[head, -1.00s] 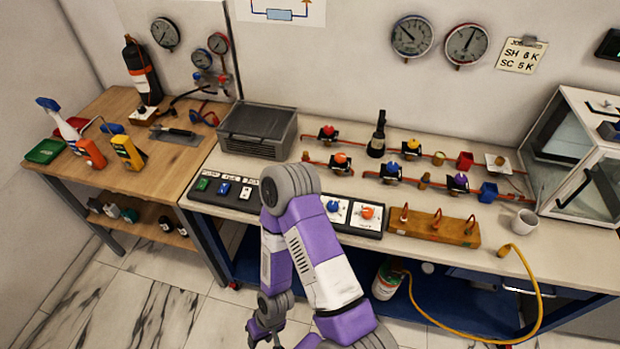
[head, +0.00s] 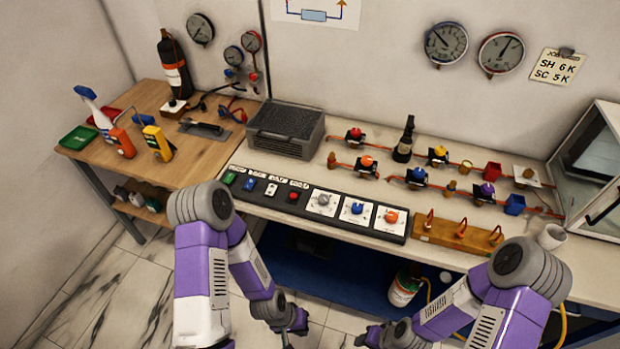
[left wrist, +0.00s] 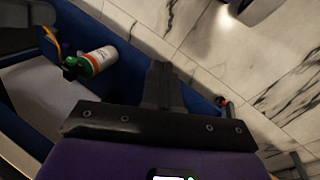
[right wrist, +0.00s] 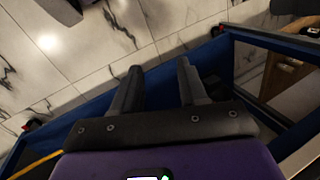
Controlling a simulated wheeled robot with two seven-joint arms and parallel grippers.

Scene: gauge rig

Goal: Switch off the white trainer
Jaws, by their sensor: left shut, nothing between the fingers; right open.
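A black control panel (head: 312,212) runs along the front edge of the bench. From the left it carries a green switch (head: 229,178), a blue switch (head: 249,184), a white switch (head: 271,190) and a red button (head: 293,196). The small labels above them are too small to read. A white-framed glass case (head: 590,150) stands at the bench's right end; I cannot tell whether it is the white trainer. My left gripper (head: 290,335), below the bench front, is shut and empty; its closed fingers show in the left wrist view (left wrist: 163,85). My right gripper (right wrist: 158,78) is open and empty, also low before the bench.
Grey, blue and orange knobs (head: 357,208) on white plates sit right of the red button. A wooden block (head: 458,233) with copper hooks follows. Valves and cups line the bench behind. A gas bottle (head: 404,288) stands below on the blue shelf. The floor (head: 120,290) is clear.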

